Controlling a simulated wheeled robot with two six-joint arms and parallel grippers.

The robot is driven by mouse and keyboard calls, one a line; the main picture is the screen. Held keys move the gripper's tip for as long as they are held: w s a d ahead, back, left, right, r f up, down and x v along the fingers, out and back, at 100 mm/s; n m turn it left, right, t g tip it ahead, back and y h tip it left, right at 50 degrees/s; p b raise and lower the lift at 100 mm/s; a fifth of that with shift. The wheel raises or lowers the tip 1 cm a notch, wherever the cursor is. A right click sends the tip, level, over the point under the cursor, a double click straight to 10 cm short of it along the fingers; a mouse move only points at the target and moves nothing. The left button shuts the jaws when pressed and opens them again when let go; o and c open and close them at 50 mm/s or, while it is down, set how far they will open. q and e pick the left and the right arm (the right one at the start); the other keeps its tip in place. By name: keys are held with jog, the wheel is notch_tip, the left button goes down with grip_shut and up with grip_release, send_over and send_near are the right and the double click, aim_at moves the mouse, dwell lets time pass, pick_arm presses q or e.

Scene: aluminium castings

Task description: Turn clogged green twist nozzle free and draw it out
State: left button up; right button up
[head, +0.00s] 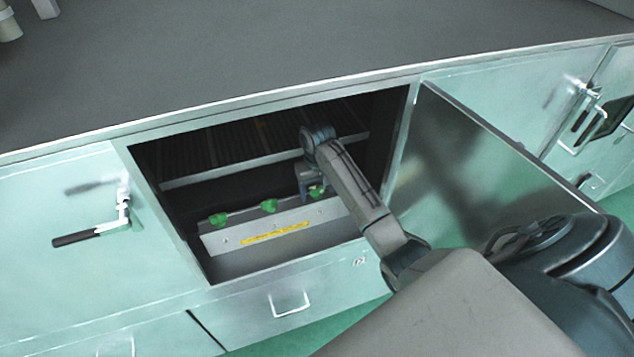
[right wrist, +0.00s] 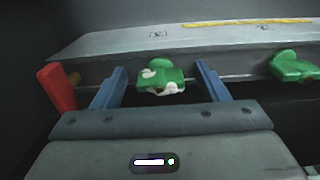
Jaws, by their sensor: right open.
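A green twist nozzle with whitish crust (right wrist: 161,78) sits on a metal bar in the right wrist view. It shows partly in the head view as the rightmost green nozzle (head: 317,191), inside the open cabinet. My right gripper (head: 311,190) reaches into the cabinet at this nozzle. In the right wrist view its two blue fingers (right wrist: 161,68) are open, one on each side of the crusted nozzle, with gaps visible on both sides. My left gripper is not in view.
Two more green nozzles, the middle one (head: 268,206) and the left one (head: 218,220), sit along the bar. A red block (right wrist: 57,88) stands close beside one finger. A yellow strip (head: 275,233) marks the plate. The cabinet door (head: 480,160) hangs open at right; a rack (head: 240,166) spans above.

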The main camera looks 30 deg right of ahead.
jog(key=c, duration=1.1)
jog(key=shift+o, duration=0.2)
jog(key=n, duration=0.6)
jog(key=shift+r, duration=0.1)
jog(key=shift+a+n, duration=0.1)
jog(key=shift+n, duration=0.2)
jog(key=n, duration=0.6)
